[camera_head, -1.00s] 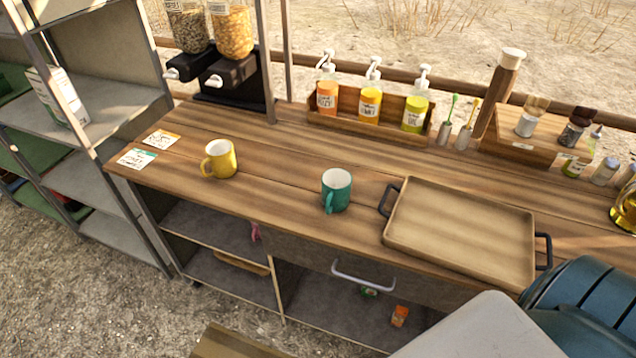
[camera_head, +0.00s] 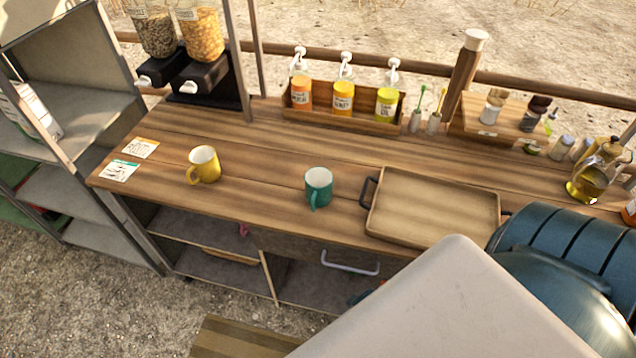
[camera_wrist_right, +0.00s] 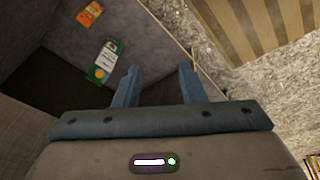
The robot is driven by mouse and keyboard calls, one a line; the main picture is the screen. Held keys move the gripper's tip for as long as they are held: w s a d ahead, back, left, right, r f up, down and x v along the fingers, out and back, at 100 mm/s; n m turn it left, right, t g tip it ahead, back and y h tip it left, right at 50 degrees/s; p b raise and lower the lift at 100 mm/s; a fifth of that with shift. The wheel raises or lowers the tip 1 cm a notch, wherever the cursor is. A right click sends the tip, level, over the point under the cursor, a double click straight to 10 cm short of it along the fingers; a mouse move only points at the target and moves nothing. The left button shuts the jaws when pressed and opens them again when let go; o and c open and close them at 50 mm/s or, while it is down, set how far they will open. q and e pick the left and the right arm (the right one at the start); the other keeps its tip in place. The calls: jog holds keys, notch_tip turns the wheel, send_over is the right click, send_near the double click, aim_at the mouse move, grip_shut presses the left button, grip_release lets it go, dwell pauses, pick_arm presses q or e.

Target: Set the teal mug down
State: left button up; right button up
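The teal mug (camera_head: 318,186) stands upright on the wooden counter (camera_head: 262,197), just left of the wooden tray. Its handle faces the front edge, and no gripper touches it. My left gripper is not in view.
The wooden tray (camera_head: 432,207) with dark handles lies right of the teal mug. A condiment rack (camera_head: 342,116) and cereal dispensers (camera_head: 200,75) stand along the back. A grey shelf unit (camera_head: 80,190) is at left. The counter between the two mugs is clear.

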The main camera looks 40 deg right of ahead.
notch_tip(320, 180, up, 29)
jog(key=w+a+m+t+p, duration=0.1)
jog(key=w+a+p, duration=0.15)
jog(key=p, duration=0.35)
jog(key=m+g+h, duration=0.1)
jog(key=m+h, duration=0.2)
jog(key=m, duration=0.9)
send_near(312, 203)
jog(key=d+f, duration=0.1)
jog(key=p+x, duration=0.1)
jog(key=x, duration=0.4)
jog(key=shift+d+f, duration=0.15)
jog(key=shift+w+f+p, duration=0.2)
jog(key=shift+f+p, duration=0.4)
jog(key=shift+p, duration=0.25)
jog(key=f, duration=0.1)
jog(key=f+p, duration=0.1)
jog(key=f, duration=0.1)
jog(key=shift+w+d, duration=0.15)
jog(key=shift+w, duration=0.2)
jog(key=shift+w+d+f, duration=0.15)
jog(key=shift+d+f, duration=0.05)
jog(key=shift+f, duration=0.3)
grip_shut()
